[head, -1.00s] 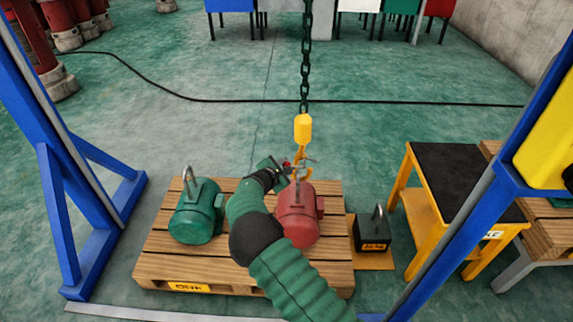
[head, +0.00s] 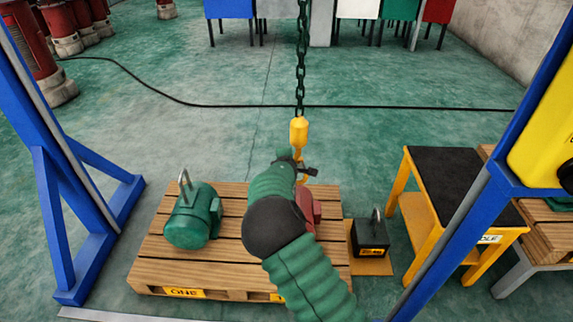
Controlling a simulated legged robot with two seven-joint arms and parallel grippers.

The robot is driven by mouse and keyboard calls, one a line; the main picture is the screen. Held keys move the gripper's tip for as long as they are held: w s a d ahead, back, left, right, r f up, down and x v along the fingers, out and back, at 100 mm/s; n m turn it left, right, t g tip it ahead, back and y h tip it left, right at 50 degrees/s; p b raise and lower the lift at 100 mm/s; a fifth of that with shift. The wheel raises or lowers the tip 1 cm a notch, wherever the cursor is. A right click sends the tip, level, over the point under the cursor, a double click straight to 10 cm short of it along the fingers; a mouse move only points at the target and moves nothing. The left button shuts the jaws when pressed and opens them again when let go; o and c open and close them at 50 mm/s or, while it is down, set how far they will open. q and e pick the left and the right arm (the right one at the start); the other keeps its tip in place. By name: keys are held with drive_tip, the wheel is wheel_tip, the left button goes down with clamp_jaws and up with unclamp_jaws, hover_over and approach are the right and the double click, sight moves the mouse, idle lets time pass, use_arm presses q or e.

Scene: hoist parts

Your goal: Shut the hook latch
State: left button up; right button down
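The yellow hook block (head: 299,132) hangs on the dark chain above the pallet. Its hook is below, mostly hidden behind my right gripper (head: 308,171), so I cannot see whether the latch is open or shut. My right arm comes in from the bottom, right of centre, and its gripper is at the hook. Whether its fingers are open or touch the latch is hidden. The red motor (head: 308,205) stands under the hook, largely covered by my arm. My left gripper is not in view.
A green motor (head: 192,216) with a lifting ring stands on the pallet (head: 165,272). A black weight (head: 370,239) stands right of it. Blue gantry legs (head: 60,220) flank the area. A yellow cart (head: 440,200) is at the right.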

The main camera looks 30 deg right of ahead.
idle(0.5)
drive_tip(key=c, duration=1.1)
unclamp_jaws()
